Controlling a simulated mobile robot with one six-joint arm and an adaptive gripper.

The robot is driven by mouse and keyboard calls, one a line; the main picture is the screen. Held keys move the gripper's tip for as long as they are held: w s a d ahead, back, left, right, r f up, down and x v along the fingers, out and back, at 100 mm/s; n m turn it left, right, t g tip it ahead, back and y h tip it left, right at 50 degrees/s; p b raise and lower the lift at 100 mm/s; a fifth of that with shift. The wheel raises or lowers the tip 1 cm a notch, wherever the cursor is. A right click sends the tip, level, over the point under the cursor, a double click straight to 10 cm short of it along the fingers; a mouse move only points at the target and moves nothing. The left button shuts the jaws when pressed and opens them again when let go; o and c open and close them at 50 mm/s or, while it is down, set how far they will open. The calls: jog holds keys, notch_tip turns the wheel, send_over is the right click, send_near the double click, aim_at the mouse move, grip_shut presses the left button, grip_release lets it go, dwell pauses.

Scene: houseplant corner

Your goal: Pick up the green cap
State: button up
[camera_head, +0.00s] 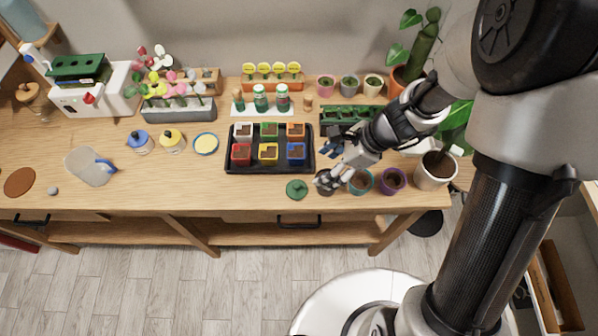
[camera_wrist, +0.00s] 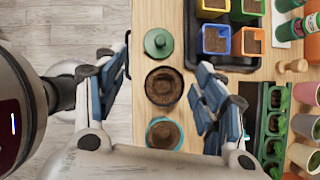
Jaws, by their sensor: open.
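The green cap (camera_head: 296,188) is a small round lid with a knob, lying on the table near its front edge. It also shows in the wrist view (camera_wrist: 158,43), at the top centre. My gripper (camera_head: 328,168) is open and empty, above the table to the right of the cap in the head view. In the wrist view its blue-padded fingers (camera_wrist: 160,88) stand apart on either side, with the cap beyond them. A dark, soil-filled pot (camera_wrist: 163,87) lies between the fingers in that view, and the cap is fully visible.
A black tray (camera_head: 228,168) with several coloured square pots stands left of my gripper, behind the cap. A teal pot (camera_head: 361,181), a purple pot (camera_head: 392,181) and a white pot (camera_head: 436,171) stand to the right. The tabletop left of the cap is clear along the front.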

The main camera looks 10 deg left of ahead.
aim_at(297, 185)
jog(key=b+x, duration=0.6)
jog(key=x, duration=1)
jog(key=shift+w+f, duration=0.1)
jog(key=c, duration=0.6)
